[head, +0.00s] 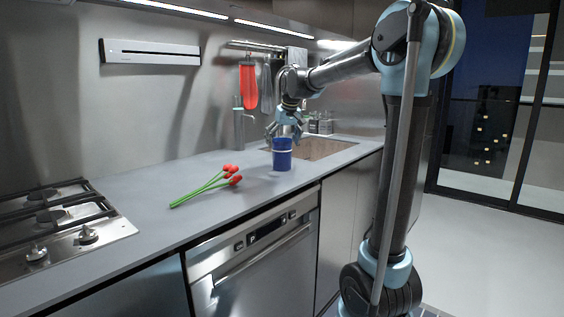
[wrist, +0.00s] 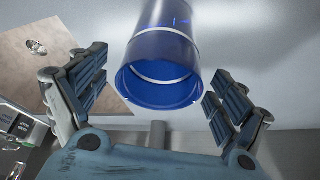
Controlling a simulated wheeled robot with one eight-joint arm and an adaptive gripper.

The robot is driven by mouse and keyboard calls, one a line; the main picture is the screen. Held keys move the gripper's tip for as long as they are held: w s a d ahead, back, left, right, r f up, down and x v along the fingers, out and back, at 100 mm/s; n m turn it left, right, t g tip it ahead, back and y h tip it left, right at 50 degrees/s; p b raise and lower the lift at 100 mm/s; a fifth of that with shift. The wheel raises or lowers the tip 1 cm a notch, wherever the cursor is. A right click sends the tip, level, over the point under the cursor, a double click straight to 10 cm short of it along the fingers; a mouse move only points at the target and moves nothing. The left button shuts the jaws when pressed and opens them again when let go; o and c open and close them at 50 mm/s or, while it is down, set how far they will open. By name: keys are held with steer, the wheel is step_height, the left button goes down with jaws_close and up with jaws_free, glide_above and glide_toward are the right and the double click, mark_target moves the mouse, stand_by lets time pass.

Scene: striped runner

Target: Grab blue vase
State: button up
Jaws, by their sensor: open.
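The blue vase (head: 282,154) stands upright on the grey counter in the head view, just in front of the sink. It is a blue cylinder with a pale band near its rim. In the wrist view the vase (wrist: 165,50) shows its open mouth towards the camera, ahead of and between the fingers. My gripper (head: 284,128) is just above and behind the vase in the head view. In the wrist view my gripper (wrist: 158,92) is open, with a finger on each side and space between each finger and the vase.
Red flowers with green stems (head: 208,185) lie on the counter (head: 140,232) left of the vase. A gas hob (head: 60,225) is at the far left. Small bottles (head: 320,124) stand behind the sink.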

steer(key=shift+x, duration=2.8)
steer(key=shift+w+r, duration=0.1)
steer(key=shift+c, duration=0.2)
steer(key=c, duration=1.3)
